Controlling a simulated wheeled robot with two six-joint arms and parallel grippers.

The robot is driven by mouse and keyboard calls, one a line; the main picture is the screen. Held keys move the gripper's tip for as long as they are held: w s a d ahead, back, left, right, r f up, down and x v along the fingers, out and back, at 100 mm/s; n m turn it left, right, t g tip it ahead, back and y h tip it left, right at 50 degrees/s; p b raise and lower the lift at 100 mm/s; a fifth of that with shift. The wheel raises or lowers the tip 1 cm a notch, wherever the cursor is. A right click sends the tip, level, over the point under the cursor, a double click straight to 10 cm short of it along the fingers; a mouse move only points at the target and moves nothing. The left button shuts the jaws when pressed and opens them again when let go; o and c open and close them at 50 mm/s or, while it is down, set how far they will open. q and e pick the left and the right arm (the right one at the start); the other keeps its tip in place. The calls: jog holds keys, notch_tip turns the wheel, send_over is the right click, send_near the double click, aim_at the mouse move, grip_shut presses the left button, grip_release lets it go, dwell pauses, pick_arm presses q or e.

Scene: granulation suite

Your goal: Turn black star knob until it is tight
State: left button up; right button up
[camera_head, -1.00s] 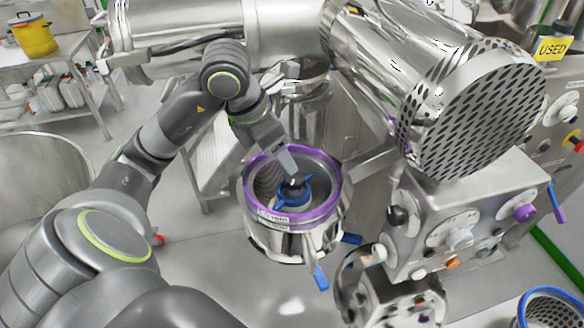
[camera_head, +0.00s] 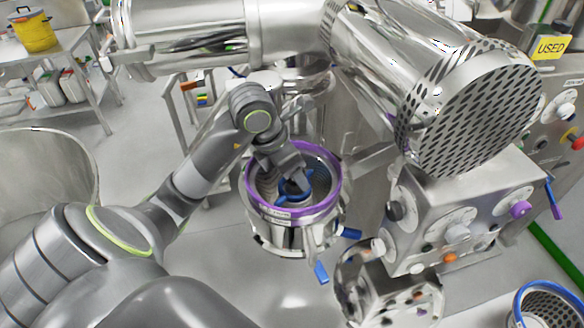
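My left gripper (camera_head: 299,184) reaches down into the round steel housing with a purple rim (camera_head: 331,196) at the middle of the head view. Its fingertips are at the blue hub (camera_head: 284,198) in the centre of the housing. A dark shape shows at the fingertips. The black star knob is mostly hidden there, and I cannot make out its outline. Whether the fingers are closed on it is too small to tell. My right gripper is not in view.
A large steel pipe with a perforated end (camera_head: 487,115) hangs above right. A steel control box with dials (camera_head: 428,240) stands right of the housing. Blue handles (camera_head: 321,272) stick out below the housing. A blue-rimmed basket (camera_head: 548,308) is at the lower right. The floor at front left is clear.

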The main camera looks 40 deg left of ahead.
pick_arm(q)
jog(key=c, duration=1)
jog(key=shift+f+b, duration=0.1)
jog(key=shift+b, duration=0.5)
jog(key=m+b, duration=0.2)
jog(key=b, duration=0.1)
jog(key=m+g+h+b, duration=0.1)
jog(key=m+b, duration=0.1)
jog(key=b, duration=0.1)
jog(key=shift+w+a+f+m+b, duration=0.15)
jog(key=shift+a+m+b, duration=0.05)
jog(key=shift+m+b, duration=0.2)
jog(key=shift+r+m+g+h, duration=0.2)
jog(key=shift+m+g+h, duration=0.1)
jog(key=shift+m+h, duration=0.15)
jog(key=shift+r+m, duration=0.2)
jog(key=shift+m, duration=0.25)
jog(key=m+g+p, duration=0.1)
jog(key=m+p, duration=0.2)
jog(key=p, duration=0.3)
jog(key=shift+w+r+h, duration=0.1)
jog(key=shift+r+h, duration=0.05)
jog(key=shift+h, duration=0.1)
jog(key=shift+f+m+g+p, duration=0.2)
jog(key=shift+m+g+p, duration=0.3)
jog(key=shift+p, duration=0.5)
jog(key=shift+w, duration=0.1)
